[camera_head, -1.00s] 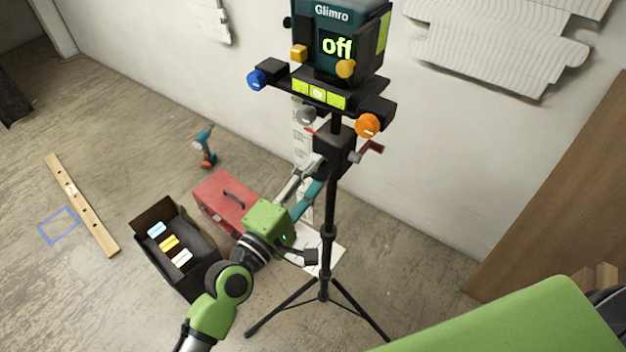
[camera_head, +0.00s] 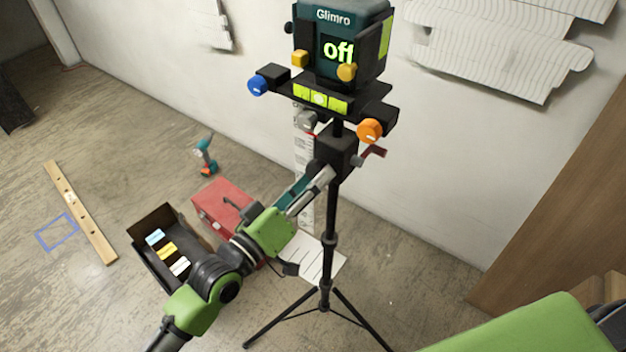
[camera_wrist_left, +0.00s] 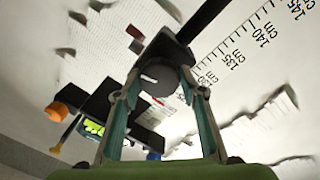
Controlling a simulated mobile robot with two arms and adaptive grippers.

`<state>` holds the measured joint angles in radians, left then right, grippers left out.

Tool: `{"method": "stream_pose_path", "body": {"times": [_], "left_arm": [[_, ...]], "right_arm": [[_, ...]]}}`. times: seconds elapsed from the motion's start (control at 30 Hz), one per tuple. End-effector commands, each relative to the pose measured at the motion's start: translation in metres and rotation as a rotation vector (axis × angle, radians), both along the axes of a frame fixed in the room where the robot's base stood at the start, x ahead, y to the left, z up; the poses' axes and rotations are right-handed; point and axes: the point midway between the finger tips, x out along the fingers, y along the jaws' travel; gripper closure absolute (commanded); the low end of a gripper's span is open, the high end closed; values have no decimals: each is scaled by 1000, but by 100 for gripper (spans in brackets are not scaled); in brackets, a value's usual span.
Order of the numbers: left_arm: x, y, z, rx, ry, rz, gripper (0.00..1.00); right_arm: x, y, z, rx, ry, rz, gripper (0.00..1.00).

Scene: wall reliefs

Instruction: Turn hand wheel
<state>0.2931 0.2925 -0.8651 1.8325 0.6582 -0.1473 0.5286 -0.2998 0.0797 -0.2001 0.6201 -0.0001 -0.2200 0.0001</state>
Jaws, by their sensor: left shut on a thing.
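The hand wheel (camera_wrist_left: 160,80) is a dark round knob with a white mark. In the left wrist view it sits between my left gripper's fingertips, on the black block (camera_head: 338,150) of the tripod (camera_head: 331,225). My left gripper (camera_head: 322,175) reaches the block from the lower left and is shut on the wheel. In the head view the gripper hides most of the wheel. My right gripper is not in view.
Near the block are a blue knob (camera_head: 258,86), an orange knob (camera_head: 370,131), a grey knob (camera_head: 307,121) and a red lever (camera_head: 373,152). A red toolbox (camera_head: 222,205), an open black box (camera_head: 150,262) and a drill (camera_head: 206,157) stand on the floor.

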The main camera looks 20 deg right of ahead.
Motion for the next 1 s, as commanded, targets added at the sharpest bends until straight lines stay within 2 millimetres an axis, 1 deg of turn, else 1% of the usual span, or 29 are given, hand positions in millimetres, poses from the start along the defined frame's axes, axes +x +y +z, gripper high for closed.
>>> {"method": "stream_pose_path", "body": {"times": [0.6,0.8,1.0], "left_arm": [[1,1,0,347,-440,-2,84],[2,2,0,425,-539,-2,84],[2,2,-1,473,-599,-2,84]], "right_arm": [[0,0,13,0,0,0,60],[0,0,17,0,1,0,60],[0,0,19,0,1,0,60]]}}
